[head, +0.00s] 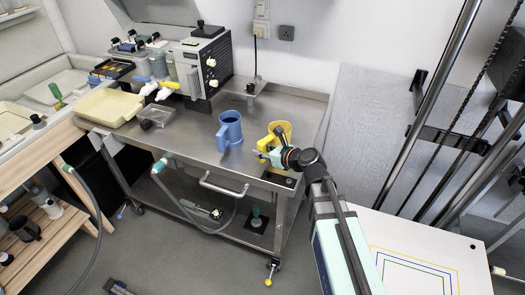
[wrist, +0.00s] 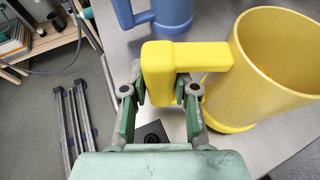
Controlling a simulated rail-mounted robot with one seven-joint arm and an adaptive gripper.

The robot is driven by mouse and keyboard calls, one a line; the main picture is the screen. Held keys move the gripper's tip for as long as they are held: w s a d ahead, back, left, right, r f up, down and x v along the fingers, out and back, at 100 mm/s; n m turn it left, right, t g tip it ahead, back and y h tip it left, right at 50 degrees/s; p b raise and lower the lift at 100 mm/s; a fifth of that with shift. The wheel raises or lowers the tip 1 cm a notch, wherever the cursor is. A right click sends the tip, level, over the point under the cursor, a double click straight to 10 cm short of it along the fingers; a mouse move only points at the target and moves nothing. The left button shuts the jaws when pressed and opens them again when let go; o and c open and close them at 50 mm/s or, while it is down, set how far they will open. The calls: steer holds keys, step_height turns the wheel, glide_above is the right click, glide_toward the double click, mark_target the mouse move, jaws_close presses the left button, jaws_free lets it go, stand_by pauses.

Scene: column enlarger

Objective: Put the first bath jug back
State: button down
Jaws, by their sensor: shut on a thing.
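A yellow jug (head: 283,128) is at the right front part of the steel trolley top (head: 190,140). It also shows large in the wrist view (wrist: 270,70), upright, with its handle (wrist: 185,58) toward me. My gripper (wrist: 158,88) is shut on that handle, with one green finger on each side. In the head view my gripper (head: 270,155) reaches in from the right front. Whether the jug's base touches the trolley top is hard to tell. A blue jug (head: 230,130) stands upright to its left, handle toward the front; its lower part shows in the wrist view (wrist: 160,14).
A black and grey machine (head: 207,65) with white knobs stands at the back of the trolley. A cream tray (head: 110,105) and a clear box (head: 157,115) lie to the left. A wooden bench (head: 50,140) with basins is at far left.

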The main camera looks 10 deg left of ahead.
steer(key=shift+f+b, duration=0.4)
steer(key=shift+f, duration=0.25)
stand_by(0.8)
steer(key=c, duration=0.8)
jaws_free()
steer(key=p+v, duration=0.2)
steer(key=v, duration=0.6)
steer(key=shift+p, duration=0.4)
stand_by(0.9)
stand_by(0.4)
step_height(320, 180, up, 10)
stand_by(0.6)
